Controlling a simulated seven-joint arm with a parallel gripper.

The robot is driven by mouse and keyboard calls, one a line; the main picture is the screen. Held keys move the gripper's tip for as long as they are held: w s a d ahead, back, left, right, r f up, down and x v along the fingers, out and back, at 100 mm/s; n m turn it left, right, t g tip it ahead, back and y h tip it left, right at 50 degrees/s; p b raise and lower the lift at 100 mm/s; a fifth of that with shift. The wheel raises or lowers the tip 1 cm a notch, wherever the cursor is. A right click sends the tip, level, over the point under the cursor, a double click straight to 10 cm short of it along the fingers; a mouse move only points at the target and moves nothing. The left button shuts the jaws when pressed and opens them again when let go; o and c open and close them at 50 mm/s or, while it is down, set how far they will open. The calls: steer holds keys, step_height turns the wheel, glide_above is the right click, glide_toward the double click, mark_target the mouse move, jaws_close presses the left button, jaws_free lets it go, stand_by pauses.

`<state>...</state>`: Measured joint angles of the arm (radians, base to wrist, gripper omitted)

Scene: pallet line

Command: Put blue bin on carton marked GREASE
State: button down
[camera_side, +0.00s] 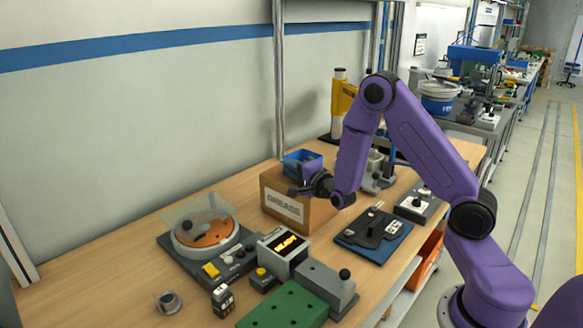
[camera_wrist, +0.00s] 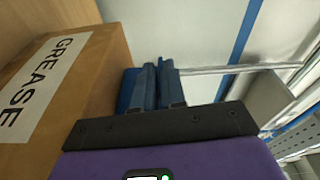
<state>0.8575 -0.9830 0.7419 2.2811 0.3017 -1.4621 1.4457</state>
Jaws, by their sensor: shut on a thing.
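The blue bin (camera_side: 298,159) is at the top of the brown carton marked GREASE (camera_side: 273,207), in the side view. My gripper (camera_side: 309,174) reaches in from the right, at the bin's near side, and is shut on the bin. In the wrist view the carton (camera_wrist: 105,70) with its GREASE label is at left. The bin (camera_wrist: 128,88) shows just past the carton's top edge, mostly hidden behind my gripper's fingers (camera_wrist: 157,70). I cannot tell whether the bin's underside touches the carton's top.
A dark blue panel (camera_side: 374,234) lies to the right. A yellow device (camera_side: 342,98) stands behind. A metal post (camera_side: 279,80) rises near the carton.

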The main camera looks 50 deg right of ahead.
steer(key=c, duration=1.2)
jaws_free()
